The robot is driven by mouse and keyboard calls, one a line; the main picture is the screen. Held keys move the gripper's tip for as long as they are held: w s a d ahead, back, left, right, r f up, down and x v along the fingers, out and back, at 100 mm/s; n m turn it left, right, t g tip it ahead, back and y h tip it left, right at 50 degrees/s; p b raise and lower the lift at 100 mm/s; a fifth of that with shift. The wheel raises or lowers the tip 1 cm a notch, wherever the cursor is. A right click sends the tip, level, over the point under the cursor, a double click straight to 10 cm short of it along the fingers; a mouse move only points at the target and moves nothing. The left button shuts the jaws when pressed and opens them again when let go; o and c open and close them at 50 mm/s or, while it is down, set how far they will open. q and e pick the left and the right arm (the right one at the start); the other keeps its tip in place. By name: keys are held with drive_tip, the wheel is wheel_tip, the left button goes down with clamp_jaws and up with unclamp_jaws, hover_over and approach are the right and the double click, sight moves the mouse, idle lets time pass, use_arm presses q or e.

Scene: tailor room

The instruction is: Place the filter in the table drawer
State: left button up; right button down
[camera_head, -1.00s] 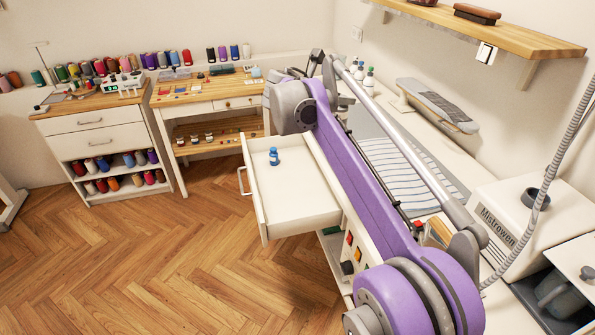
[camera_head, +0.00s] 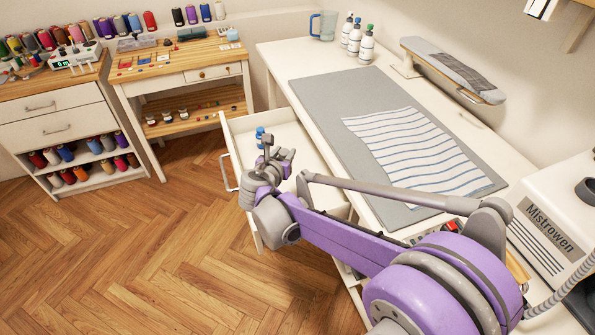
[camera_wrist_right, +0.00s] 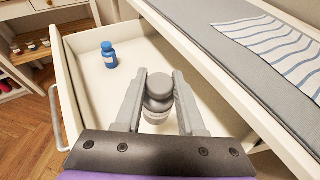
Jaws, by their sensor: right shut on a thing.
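The table drawer (camera_head: 308,147) is pulled open from the white table, and it also fills much of the right wrist view (camera_wrist_right: 85,88). My right gripper (camera_head: 277,158) is above the drawer. In the right wrist view its fingers (camera_wrist_right: 161,82) are shut on a small round grey piece with a pale lower part, which I take for the filter (camera_wrist_right: 158,84). The drawer floor shows below it; I cannot tell its exact height. In the head view the filter is hard to make out among the gripper parts. My left gripper is not in view.
A small blue bottle (camera_head: 260,134) stands in the drawer's far part, left of my gripper in the wrist view (camera_wrist_right: 109,56). The white table (camera_head: 285,62) carries a grey mat with striped cloth (camera_head: 420,150). Much of the drawer floor is bare. The wooden floor is clear.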

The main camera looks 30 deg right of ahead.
drive_tip(key=shift+y, duration=0.3)
drive_tip(key=f, duration=0.2)
drive_tip(key=f+b, duration=0.1)
drive_tip(key=f, duration=0.2)
drive_tip(key=s+a+f, duration=0.1)
drive_tip(key=f, duration=0.1)
drive_tip(key=shift+f, duration=0.15)
drive_tip(key=shift+f+b, duration=0.6)
drive_tip(key=shift+f, duration=1.65)
drive_tip(key=shift+f, duration=0.1)
drive_tip(key=c, duration=0.5)
unclamp_jaws()
drive_tip(key=p+v, duration=0.1)
drive_tip(key=v, duration=1.1)
